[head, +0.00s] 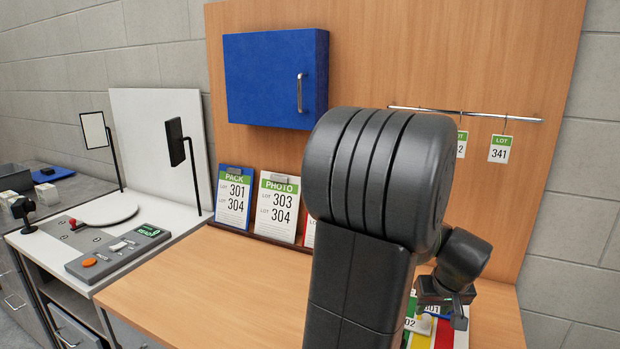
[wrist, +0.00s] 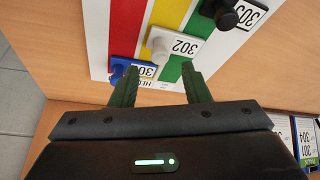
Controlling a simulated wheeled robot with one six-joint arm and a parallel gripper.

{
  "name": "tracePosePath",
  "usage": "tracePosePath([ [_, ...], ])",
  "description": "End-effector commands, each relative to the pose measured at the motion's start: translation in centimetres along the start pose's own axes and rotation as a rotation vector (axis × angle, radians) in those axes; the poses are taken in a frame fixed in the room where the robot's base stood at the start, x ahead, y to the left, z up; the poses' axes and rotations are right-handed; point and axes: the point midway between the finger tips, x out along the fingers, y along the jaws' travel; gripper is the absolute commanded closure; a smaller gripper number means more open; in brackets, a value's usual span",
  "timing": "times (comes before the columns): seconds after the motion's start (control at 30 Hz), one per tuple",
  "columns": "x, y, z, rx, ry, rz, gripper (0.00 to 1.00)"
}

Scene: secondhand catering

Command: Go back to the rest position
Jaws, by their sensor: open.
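My gripper (wrist: 159,72) is open in the wrist view, its two green fingers apart with nothing gripped between them. It points at a board with coloured stripes (wrist: 123,30). On the board are a blue piece (wrist: 118,66) with a partly hidden number tag, a white piece (wrist: 158,45) tagged 302, and a dark piece (wrist: 226,17) with a tag cut by the frame. The fingertips overlap the board's near edge in the picture; I cannot tell the gap. In the head view my gripper (head: 445,297) is low at right, partly behind my arm, above the striped board (head: 445,334).
A blue wall cabinet (head: 263,78) hangs on the wooden back panel. A rail (head: 470,113) holds hanging lot tags. A console (head: 118,252) is at left. The bench's left part (head: 215,290) is clear.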

Motion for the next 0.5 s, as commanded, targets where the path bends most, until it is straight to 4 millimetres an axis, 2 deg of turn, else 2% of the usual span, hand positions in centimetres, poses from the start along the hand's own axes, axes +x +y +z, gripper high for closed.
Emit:
tracePosePath([
  [0.1, 2.0, -0.1, 0.0, 0.001, -0.003, -0.003, 0.57],
  [0.27, 3.9, 0.0, 0.0, 0.002, -0.002, -0.001, 0.57],
  [0.5, 4.0, -1.1, -0.5, 0.001, 0.0, 0.0, 0.57],
])
